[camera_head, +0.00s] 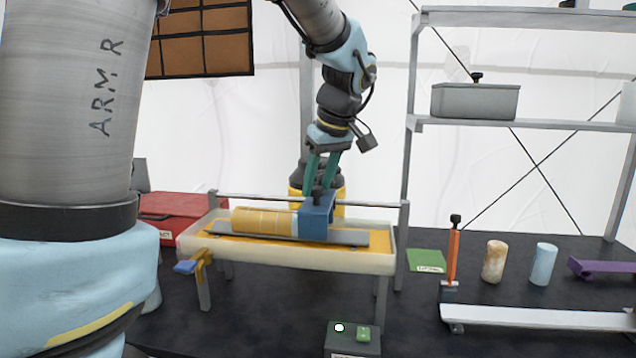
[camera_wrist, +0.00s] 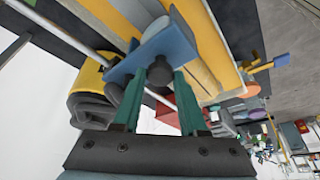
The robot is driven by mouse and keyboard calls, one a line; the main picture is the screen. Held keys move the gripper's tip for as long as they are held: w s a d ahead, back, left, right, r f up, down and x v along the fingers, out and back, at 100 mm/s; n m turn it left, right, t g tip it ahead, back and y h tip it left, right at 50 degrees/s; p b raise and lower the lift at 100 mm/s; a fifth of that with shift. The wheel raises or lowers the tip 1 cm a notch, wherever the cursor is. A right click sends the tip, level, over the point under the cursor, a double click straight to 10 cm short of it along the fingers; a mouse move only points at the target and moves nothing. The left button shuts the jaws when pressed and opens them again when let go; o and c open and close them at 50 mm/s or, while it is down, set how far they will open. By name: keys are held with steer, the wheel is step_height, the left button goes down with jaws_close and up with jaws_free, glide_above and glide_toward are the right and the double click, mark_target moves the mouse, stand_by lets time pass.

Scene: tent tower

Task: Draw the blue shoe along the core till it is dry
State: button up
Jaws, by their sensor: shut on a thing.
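The blue shoe (camera_head: 317,215) sits at the right end of the core, with its dark knob on top. My gripper (camera_head: 320,188) is above it with its green fingers shut on the shoe's knob; the wrist view also shows the fingers (camera_wrist: 160,85) around the knob and the blue shoe (camera_wrist: 170,50). The core (camera_head: 263,221) is a yellowish cylinder with line marks, lying along a grey rail (camera_head: 285,236) in a pale tray (camera_head: 290,257). The part of the core under the shoe is hidden. I cannot tell how wet the core is.
A thin metal bar (camera_head: 255,198) runs behind the core between posts. A red box (camera_head: 175,213) stands at the left. Two short cylinders, one brown (camera_head: 494,261) and one pale blue (camera_head: 543,264), stand at the right beside an orange upright (camera_head: 453,255). A small dark box (camera_head: 352,338) is in front.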

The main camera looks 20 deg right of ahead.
jaws_close()
steer(key=shift+a, duration=0.1)
stand_by(0.8)
